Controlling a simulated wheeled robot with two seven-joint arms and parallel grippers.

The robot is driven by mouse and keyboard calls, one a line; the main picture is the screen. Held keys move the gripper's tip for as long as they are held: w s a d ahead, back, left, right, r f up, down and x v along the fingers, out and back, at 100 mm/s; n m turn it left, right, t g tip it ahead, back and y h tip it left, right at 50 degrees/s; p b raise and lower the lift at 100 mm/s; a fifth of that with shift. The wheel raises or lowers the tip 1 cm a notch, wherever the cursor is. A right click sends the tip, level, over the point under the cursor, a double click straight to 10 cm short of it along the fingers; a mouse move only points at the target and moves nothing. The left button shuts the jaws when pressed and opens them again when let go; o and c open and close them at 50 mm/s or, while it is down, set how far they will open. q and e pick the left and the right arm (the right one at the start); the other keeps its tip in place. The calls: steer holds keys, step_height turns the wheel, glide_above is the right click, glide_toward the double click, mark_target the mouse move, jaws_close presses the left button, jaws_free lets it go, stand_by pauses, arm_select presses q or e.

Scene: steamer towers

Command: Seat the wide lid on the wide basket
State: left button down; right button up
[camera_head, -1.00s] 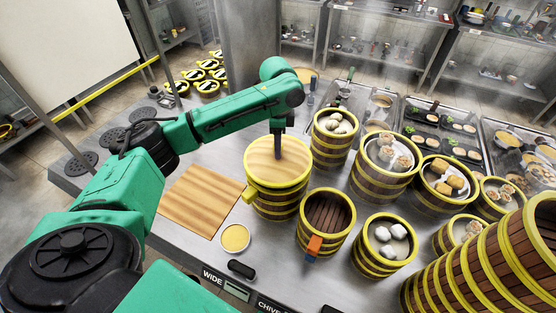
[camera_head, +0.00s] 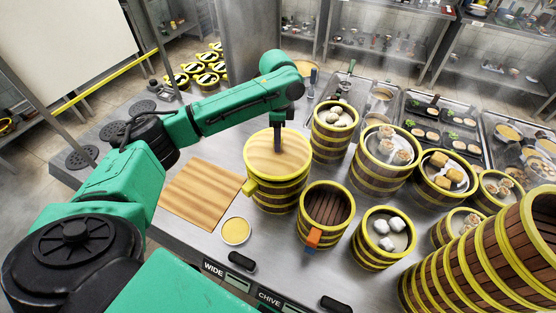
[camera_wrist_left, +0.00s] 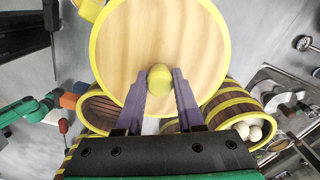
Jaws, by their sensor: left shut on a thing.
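The wide lid (camera_head: 262,158), a pale wooden disc with a yellow rim, lies over the top of the wide basket (camera_head: 282,194), a brown basket with yellow bands, in the head view. The lid looks about level and lined up with the basket; I cannot tell whether a thin gap remains. My left gripper (camera_head: 278,150) points straight down at the lid's middle. In the left wrist view its purple fingers (camera_wrist_left: 160,88) are shut on the lid's round yellow knob (camera_wrist_left: 160,76). The lid (camera_wrist_left: 200,45) hides the basket's mouth. My right gripper is not visible.
An open empty basket (camera_head: 325,188) with an orange tab stands close at the right front. Several baskets of food stand further right, near a tall basket stack (camera_head: 470,265). A wooden board (camera_head: 200,193) and a small yellow-topped dish (camera_head: 236,231) lie left and front.

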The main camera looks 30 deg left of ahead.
arm_select(q)
steer(key=shift+f+b, duration=0.3)
steer(key=shift+f, duration=0.95)
steer(key=shift+c, duration=2.2)
jaws_free()
steer(key=shift+r, duration=0.1)
step_height(320, 180, up, 8)
steer(key=b, duration=0.3)
steer(key=shift+r, duration=0.25)
step_height(320, 180, up, 6)
steer(key=p, duration=0.1)
steer(key=shift+p, duration=0.3)
